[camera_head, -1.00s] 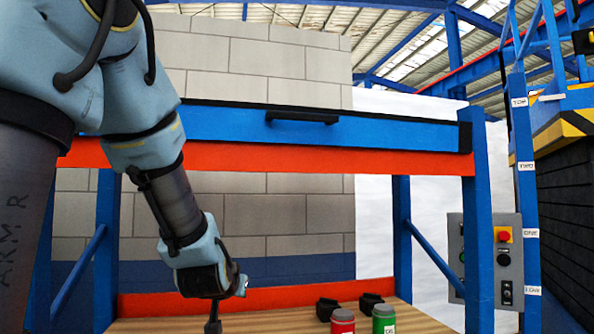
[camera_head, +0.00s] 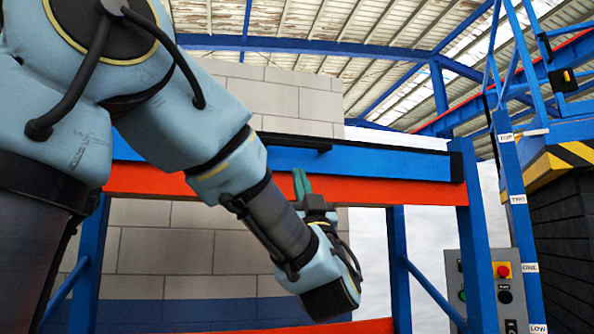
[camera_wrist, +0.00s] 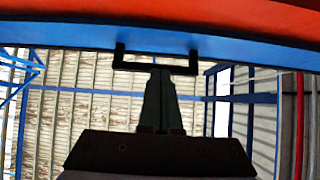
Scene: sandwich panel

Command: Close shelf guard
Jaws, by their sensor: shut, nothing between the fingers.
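The shelf guard (camera_head: 390,163) is a long blue panel with a black end cap, just above the orange beam (camera_head: 385,190) of the shelf. A black handle (camera_head: 297,142) sits on the guard's upper edge; it also shows in the wrist view (camera_wrist: 128,66) beside the blue panel (camera_wrist: 80,35). My gripper (camera_head: 301,176) is shut and empty, its dark green fingers pointing up in front of the orange beam, below the handle. In the wrist view the fingertips (camera_wrist: 160,72) line up with the middle of the handle. I cannot tell whether they touch it.
Blue posts (camera_head: 475,250) carry the shelf on both sides. A grey control box (camera_head: 500,290) with a red button stands at the right. A block wall (camera_head: 150,250) is behind. A striped yellow platform (camera_head: 565,160) is at far right.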

